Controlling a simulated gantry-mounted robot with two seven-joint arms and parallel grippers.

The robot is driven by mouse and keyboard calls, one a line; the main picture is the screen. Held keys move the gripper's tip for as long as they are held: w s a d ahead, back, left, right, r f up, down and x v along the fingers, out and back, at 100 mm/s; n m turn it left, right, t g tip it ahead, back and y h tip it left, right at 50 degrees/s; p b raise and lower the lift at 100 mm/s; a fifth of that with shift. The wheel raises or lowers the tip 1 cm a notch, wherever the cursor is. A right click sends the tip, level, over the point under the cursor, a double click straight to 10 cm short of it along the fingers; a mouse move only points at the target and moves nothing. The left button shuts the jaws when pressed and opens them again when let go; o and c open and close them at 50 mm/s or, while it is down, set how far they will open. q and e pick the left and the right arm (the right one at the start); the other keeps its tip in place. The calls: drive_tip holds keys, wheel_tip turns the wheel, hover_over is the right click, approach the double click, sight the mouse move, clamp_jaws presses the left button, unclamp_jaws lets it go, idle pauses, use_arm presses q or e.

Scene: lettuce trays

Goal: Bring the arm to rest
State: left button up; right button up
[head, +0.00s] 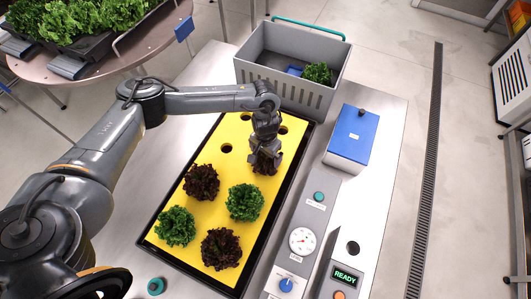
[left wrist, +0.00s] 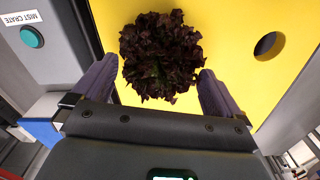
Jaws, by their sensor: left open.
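My left gripper (head: 265,153) is over the upper right part of the yellow tray board (head: 212,165). It is open, above a dark red lettuce (head: 266,165). In the left wrist view this lettuce (left wrist: 160,55) shows between and beyond the two spread fingers (left wrist: 158,88); whether they touch it I cannot tell. Two more dark red lettuces (head: 201,182) (head: 221,249) and two green lettuces (head: 245,202) (head: 176,227) sit in the board. Several holes (head: 226,147) are empty. My right gripper is not in view.
A grey crate (head: 290,90) with a green lettuce (head: 317,73) inside stands behind the board. A blue-lidded box (head: 352,135) and a control panel with a gauge (head: 302,240) stand to the right. A round table (head: 130,55) with more lettuce is at the upper left.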

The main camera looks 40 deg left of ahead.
use_arm(q)
drive_tip(key=shift+r, duration=1.65)
